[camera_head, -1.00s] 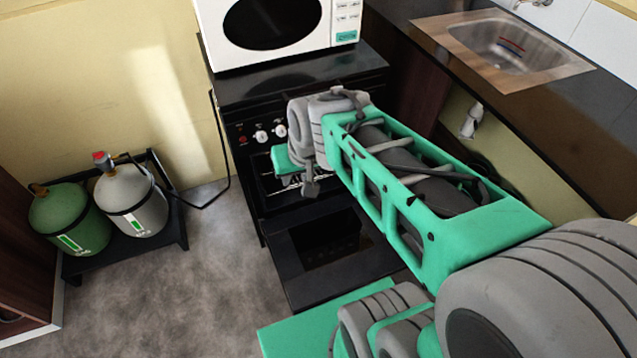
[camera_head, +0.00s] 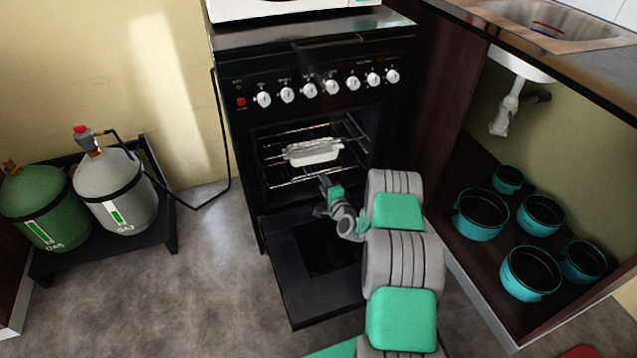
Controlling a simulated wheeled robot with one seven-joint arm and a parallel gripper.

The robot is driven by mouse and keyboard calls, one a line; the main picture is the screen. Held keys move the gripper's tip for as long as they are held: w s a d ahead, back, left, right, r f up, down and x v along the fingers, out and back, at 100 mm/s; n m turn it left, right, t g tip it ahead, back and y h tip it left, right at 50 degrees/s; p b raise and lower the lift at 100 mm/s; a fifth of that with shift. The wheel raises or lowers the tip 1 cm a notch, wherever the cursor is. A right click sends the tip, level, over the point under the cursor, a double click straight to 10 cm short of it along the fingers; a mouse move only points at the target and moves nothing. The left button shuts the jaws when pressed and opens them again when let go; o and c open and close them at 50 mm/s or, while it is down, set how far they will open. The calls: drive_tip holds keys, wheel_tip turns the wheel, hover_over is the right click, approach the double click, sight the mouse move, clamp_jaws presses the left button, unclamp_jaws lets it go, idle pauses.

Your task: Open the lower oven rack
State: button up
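The black oven (camera_head: 320,113) has its door (camera_head: 318,262) folded down and open. Inside are wire racks. The lower rack (camera_head: 300,177) shows its front bar across the oven opening. An upper rack (camera_head: 285,155) sits above it, and a white tray (camera_head: 312,152) shows inside at about that height. My gripper (camera_head: 326,187) is at the front of the opening, just below the lower rack's front bar and above the open door. The fingers are small and dark here; I cannot tell if they are open, shut or touching the rack.
A white microwave (camera_head: 290,8) stands on top of the oven. Gas cylinders (camera_head: 110,190) stand in a dark frame at left. Several teal pots (camera_head: 480,215) sit in the open cabinet at right, under the sink (camera_head: 560,20). Grey floor is free left of the oven.

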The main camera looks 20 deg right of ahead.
sight(317, 174)
drive_tip(key=w, duration=0.2)
drive_tip(key=w+f+b, duration=0.1)
drive_tip(key=w, duration=0.1)
drive_tip(key=shift+w+a+f, duration=0.1)
drive_tip(key=shift+w+f, duration=0.05)
drive_tip(key=shift+w, duration=0.55)
clamp_jaws()
idle(0.8)
